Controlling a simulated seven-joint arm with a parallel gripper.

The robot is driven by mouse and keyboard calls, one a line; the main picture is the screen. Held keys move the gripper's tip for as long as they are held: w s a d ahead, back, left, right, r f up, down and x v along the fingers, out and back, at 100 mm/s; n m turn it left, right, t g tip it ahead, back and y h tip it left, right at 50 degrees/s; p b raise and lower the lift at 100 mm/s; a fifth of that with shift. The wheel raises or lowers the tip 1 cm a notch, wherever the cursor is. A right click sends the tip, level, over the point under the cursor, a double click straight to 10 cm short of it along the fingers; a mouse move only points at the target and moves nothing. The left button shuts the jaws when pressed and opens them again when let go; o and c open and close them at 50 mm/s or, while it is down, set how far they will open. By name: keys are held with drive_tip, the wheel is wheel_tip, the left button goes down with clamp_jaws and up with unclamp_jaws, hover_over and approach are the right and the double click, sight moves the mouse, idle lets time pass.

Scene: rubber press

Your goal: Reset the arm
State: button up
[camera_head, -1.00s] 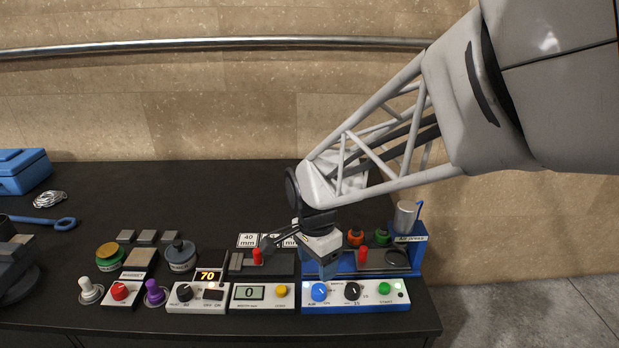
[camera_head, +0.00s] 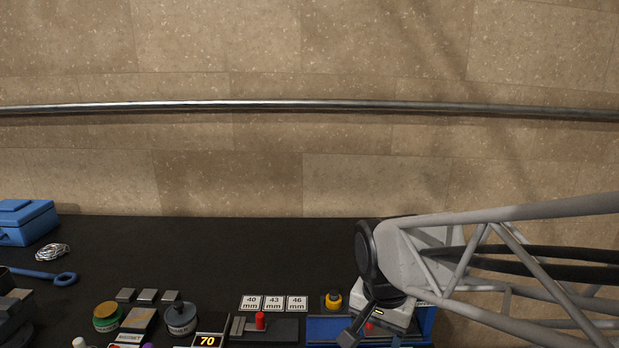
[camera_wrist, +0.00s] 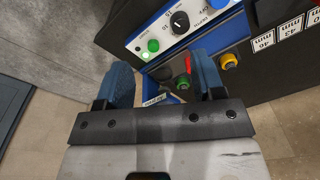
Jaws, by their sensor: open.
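My gripper (camera_wrist: 163,78) shows in the wrist view with its two blue fingers spread wide apart. It is open and nothing is held between them. Beyond the fingers are the blue press station (camera_wrist: 205,35) and its white control panel with a green button and a black dial. In the head view my arm comes in from the right, and my wrist covers the right part of the blue press station (camera_head: 325,328). The fingertips are not clearly visible in the head view, at its bottom edge.
Number cards (camera_head: 274,303) stand behind a red-knobbed device (camera_head: 261,321). A display (camera_head: 207,341) reads 70. Green and grey tins (camera_head: 181,318) and a blue box (camera_head: 27,222) are to the left. A metal rail (camera_head: 300,104) crosses the wall.

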drive_tip(key=s+d+r+n+t, duration=0.1)
drive_tip(key=s+d+r+n, duration=0.2)
drive_tip(key=s, duration=0.6)
drive_tip(key=d+n, duration=0.2)
drive_tip(key=d, duration=0.1)
drive_tip(key=shift+s+d+r+n+t, duration=0.15)
drive_tip(key=shift+d+r+n+t, duration=0.15)
drive_tip(key=shift+d, duration=0.1)
idle(0.4)
